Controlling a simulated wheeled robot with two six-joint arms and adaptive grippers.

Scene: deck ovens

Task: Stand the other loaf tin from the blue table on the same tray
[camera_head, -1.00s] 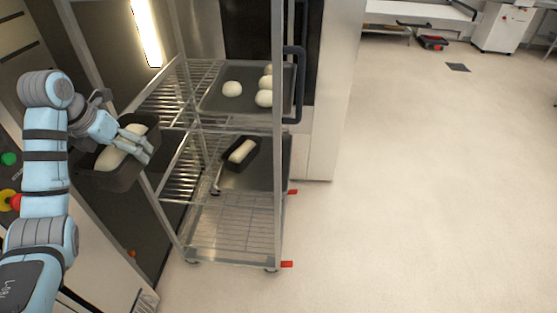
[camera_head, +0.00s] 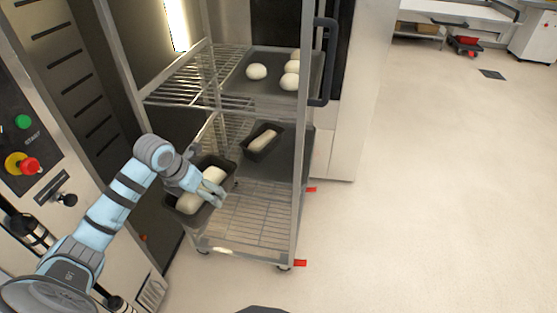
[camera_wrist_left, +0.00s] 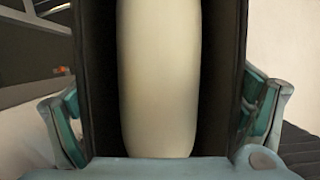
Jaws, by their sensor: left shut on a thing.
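My left gripper (camera_head: 213,190) is shut on a dark loaf tin (camera_head: 226,167) with pale dough in it. It holds the tin at the left front of the rack, about the height of the middle shelf. In the left wrist view the tin's wall (camera_wrist_left: 97,90) and the dough (camera_wrist_left: 158,80) fill the middle between the fingers. Another dark loaf tin (camera_head: 252,153) with dough stands on the dark tray (camera_head: 293,160) on the middle shelf, behind and right of the held tin. Whether the held tin touches the rack cannot be told. The blue table and my right gripper are not in view.
The wheeled metal rack has a front right post (camera_head: 299,200) and an upper shelf (camera_head: 190,90) with a tray of dough balls (camera_head: 257,72) above. The bottom shelf (camera_head: 250,215) is bare. An oven panel with a red button (camera_head: 30,166) is at left. Floor at right is clear.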

